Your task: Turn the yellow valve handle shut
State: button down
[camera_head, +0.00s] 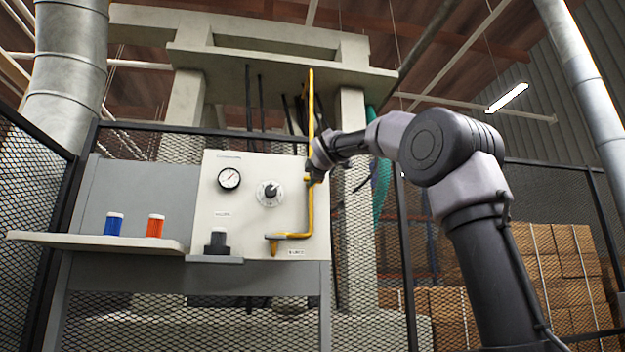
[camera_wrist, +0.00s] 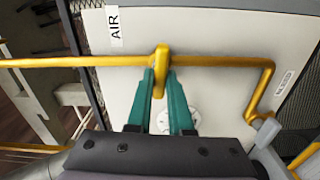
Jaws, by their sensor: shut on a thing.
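The yellow valve handle (camera_wrist: 160,62) is a short bar on the yellow air pipe (camera_wrist: 100,61). In the wrist view it lies crosswise to the pipe, close to the AIR label (camera_wrist: 114,26). My gripper (camera_wrist: 160,84) has its two teal fingers on either side of the handle, shut on it. In the head view the pipe (camera_head: 311,110) runs upright along the right edge of the white panel (camera_head: 240,235). My gripper (camera_head: 317,165) is at the pipe there and hides most of the handle.
The panel carries a pressure gauge (camera_head: 229,178) and a round dial with a knob (camera_head: 271,193). A blue canister (camera_head: 113,224) and an orange canister (camera_head: 155,226) stand on the left shelf (camera_head: 70,239). Mesh fencing (camera_head: 500,240) stands behind, with stacked boxes beyond.

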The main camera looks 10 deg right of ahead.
jog(key=shift+f+n, duration=0.15)
jog(key=shift+n, duration=0.45)
jog(key=c, duration=0.8)
grip_release()
jog(key=s, duration=1.1)
jog(key=shift+w, duration=0.1)
